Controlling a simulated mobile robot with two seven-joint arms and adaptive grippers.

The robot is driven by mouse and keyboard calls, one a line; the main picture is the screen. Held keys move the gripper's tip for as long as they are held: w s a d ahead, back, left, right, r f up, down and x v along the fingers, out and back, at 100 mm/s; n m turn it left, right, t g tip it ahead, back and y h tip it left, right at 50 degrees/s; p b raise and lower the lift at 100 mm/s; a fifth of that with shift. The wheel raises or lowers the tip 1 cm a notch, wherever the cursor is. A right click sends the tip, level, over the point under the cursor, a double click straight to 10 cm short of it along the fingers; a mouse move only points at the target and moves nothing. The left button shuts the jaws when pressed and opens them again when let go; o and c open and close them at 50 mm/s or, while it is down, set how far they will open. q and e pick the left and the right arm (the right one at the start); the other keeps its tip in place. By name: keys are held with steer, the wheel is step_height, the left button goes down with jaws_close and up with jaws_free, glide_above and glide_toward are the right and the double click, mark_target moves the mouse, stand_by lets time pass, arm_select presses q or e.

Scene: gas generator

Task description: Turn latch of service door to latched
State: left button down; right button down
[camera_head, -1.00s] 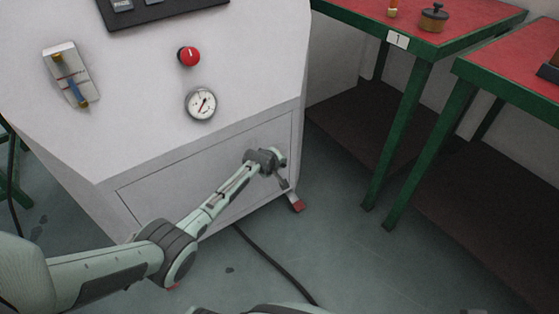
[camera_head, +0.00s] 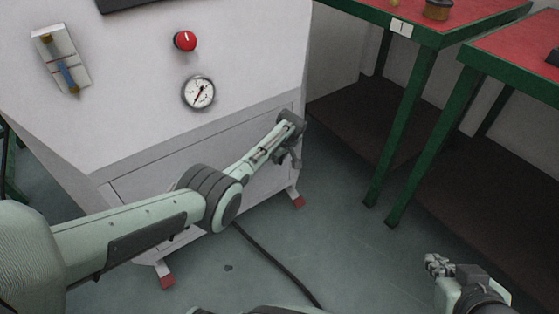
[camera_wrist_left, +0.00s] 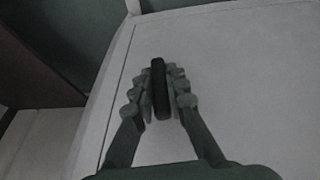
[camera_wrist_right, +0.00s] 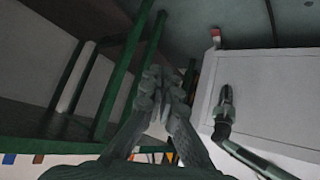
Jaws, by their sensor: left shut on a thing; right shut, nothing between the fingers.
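The service door (camera_head: 150,178) is the flat light panel low on the front of the white generator cabinet (camera_head: 120,110), and it looks flush with the front. My left gripper (camera_head: 284,158) is at the door's right part. In the left wrist view its fingers (camera_wrist_left: 159,90) are shut on the latch (camera_wrist_left: 160,82), a dark narrow bar pointing nearly straight up that picture. The arm and fingers hide the latch in the head view. My right gripper (camera_head: 437,265) is shut and empty, away from the cabinet at lower right; it also shows in the right wrist view (camera_wrist_right: 163,85).
Green-framed tables (camera_head: 418,100) with red tops and dark lower shelves stand to the right. A black cable (camera_head: 275,262) runs over the floor. A gauge (camera_head: 198,92) and red knob (camera_head: 185,40) are above the door. Floor between cabinet and tables is clear.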

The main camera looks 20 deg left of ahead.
arm_select(q)
steer(key=shift+a+f+g+b, duration=0.1)
steer(key=shift+g+b, duration=0.3)
steer(key=shift+b, duration=0.35)
steer(key=shift+y+b, duration=0.4)
steer(key=shift+b, duration=0.1)
steer(key=shift+g, duration=0.3)
arm_select(e)
steer(key=w+a+r+t+y, duration=0.2)
steer(key=a+r+t, duration=0.1)
steer(key=a+r, duration=0.2)
steer(key=w+a+r+n+t+y, duration=0.1)
steer(key=w+a+r+t+y, duration=0.1)
steer(key=r, duration=0.6)
steer(key=shift+w+a+t+y, duration=0.4)
steer(key=shift+w+a+t, duration=0.15)
steer(key=shift+a+t, duration=0.8)
steer(key=shift+r, duration=0.1)
arm_select(q)
steer(key=c, duration=1.5)
jaws_free()
steer(key=shift+c, duration=0.2)
